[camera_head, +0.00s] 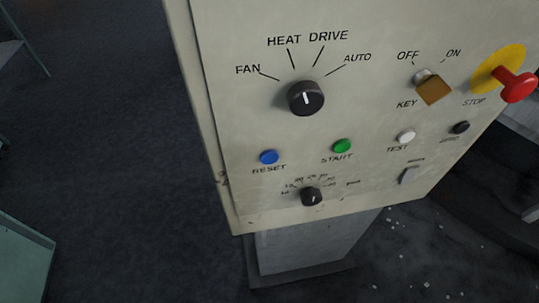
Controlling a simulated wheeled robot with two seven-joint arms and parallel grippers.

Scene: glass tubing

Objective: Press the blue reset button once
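The blue reset button (269,157) sits on the left side of a cream control panel (240,110), above the printed word RESET. It is round and stands a little out from the panel face. Nothing covers it or touches it. Neither of my grippers shows in the head view.
Right of the blue button are a green START button (342,146), a white TEST button (406,136) and a black button (461,127). A large mode dial (306,98), small dial (311,196), key switch (432,88) and red stop knob (518,86) also protrude.

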